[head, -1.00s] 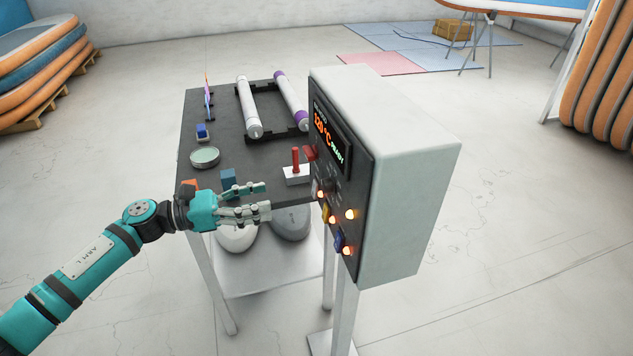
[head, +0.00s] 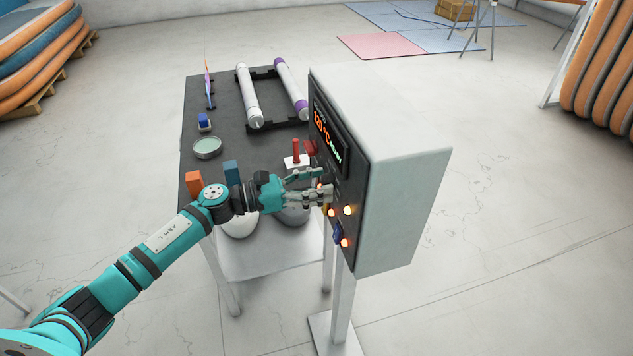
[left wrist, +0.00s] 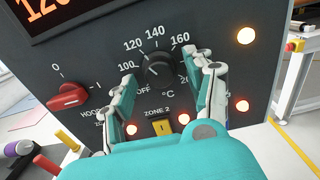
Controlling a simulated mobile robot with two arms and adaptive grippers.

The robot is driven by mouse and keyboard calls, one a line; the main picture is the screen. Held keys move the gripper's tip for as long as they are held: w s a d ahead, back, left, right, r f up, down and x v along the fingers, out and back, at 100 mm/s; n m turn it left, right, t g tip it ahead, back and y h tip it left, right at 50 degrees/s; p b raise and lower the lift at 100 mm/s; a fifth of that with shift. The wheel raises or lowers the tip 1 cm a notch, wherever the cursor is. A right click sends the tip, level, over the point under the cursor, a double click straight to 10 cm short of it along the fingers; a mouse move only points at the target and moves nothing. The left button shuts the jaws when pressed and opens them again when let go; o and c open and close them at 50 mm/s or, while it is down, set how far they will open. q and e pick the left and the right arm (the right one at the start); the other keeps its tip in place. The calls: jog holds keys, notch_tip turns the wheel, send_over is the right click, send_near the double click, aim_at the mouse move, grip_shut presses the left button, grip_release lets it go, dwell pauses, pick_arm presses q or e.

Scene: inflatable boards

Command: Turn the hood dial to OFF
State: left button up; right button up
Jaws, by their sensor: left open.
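The control box (head: 400,150) has a dark front panel. In the left wrist view, a black dial (left wrist: 158,70) carries temperature marks, °C and an OFF mark at its lower left. Its pointer seems to point up, near 120 to 140. A red knob (left wrist: 68,97) sits to its left, between 0 and a partly hidden label starting "HOO"; it also shows in the head view (head: 311,148). My left gripper (head: 325,187) is open at the panel, its fingers (left wrist: 165,88) on either side of the black dial. Contact cannot be told. My right gripper is not in view.
A yellow switch (left wrist: 163,128) and lit lamps (left wrist: 246,35) are close around the fingers. Floor to the right is clear.

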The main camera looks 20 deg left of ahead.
pick_arm(q)
grip_shut()
jog(key=shift+n, duration=0.5)
jog(key=n+p, duration=0.1)
jog(key=n, duration=1.1)
jog(key=shift+s+r, duration=0.1)
jog(key=shift+r, duration=0.05)
jog(key=n+p, duration=0.1)
jog(key=n, duration=0.3)
jog(key=shift+n+p, duration=0.7)
jog(key=shift+n, duration=0.8)
